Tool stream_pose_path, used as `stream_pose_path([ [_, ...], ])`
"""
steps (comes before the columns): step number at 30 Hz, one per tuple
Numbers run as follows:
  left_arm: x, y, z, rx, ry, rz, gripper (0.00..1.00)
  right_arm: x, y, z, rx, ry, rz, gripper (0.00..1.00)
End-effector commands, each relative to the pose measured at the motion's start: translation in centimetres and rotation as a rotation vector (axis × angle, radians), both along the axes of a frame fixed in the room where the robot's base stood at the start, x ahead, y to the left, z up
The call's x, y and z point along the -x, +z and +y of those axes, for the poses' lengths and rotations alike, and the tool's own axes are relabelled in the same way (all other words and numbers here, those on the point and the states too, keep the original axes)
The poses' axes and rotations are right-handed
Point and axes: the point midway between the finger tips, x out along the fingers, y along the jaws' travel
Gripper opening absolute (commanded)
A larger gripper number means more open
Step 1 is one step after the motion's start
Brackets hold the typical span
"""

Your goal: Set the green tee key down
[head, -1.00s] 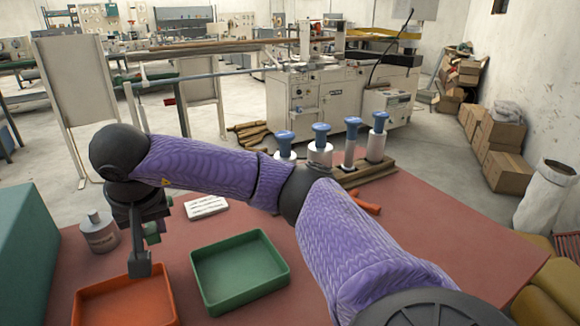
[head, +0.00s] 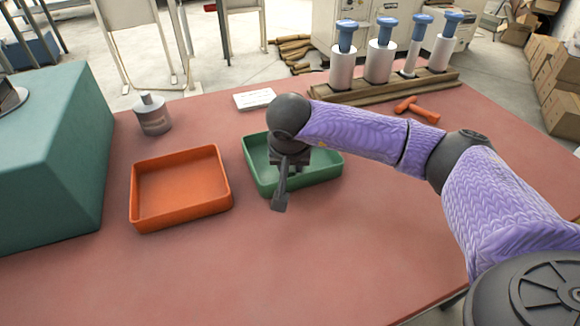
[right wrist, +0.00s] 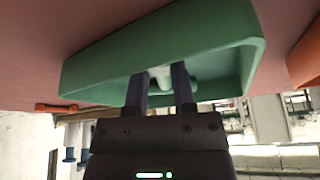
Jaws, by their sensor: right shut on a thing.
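My right gripper (head: 281,198) is over the green tray (head: 325,179) in the head view, pointing down near its left front part. In the right wrist view its two dark fingers (right wrist: 160,82) are shut on the green tee key (right wrist: 160,73). Only a small pale and green part of the key shows between and beside the fingers, against the tray's green floor. The head view hides the key behind the gripper. Whether the key touches the tray floor I cannot tell. My left gripper is not in view.
An orange tray (head: 180,218) stands left of the green one. An orange tee key (head: 416,109) lies by a wooden rack (head: 385,90) with several blue-topped spools. A grey bottle (head: 152,115) and a white card (head: 254,99) stand or lie behind the trays. The table front is clear.

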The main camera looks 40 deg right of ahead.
Motion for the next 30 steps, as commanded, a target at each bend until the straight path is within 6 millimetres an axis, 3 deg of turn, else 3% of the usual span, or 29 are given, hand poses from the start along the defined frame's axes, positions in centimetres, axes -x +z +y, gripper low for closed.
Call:
stream_pose_path([
  [7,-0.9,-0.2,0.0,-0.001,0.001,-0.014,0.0,0.0,-0.1,0.0,0.0,0.0,0.0,0.0],
  [8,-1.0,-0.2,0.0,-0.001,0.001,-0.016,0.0,0.0,-0.1,0.0,0.0,0.0,0.0,0.36],
  [12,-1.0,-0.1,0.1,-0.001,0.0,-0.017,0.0,0.0,0.0,0.0,0.0,0.0,0.0,0.66],
  [22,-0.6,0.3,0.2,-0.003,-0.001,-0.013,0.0,0.0,0.6,0.1,-0.001,0.001,-0.002,0.67],
  [30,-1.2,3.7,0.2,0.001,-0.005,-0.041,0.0,2.2,7.7,1.6,0.001,0.003,-0.008,0.67],
])
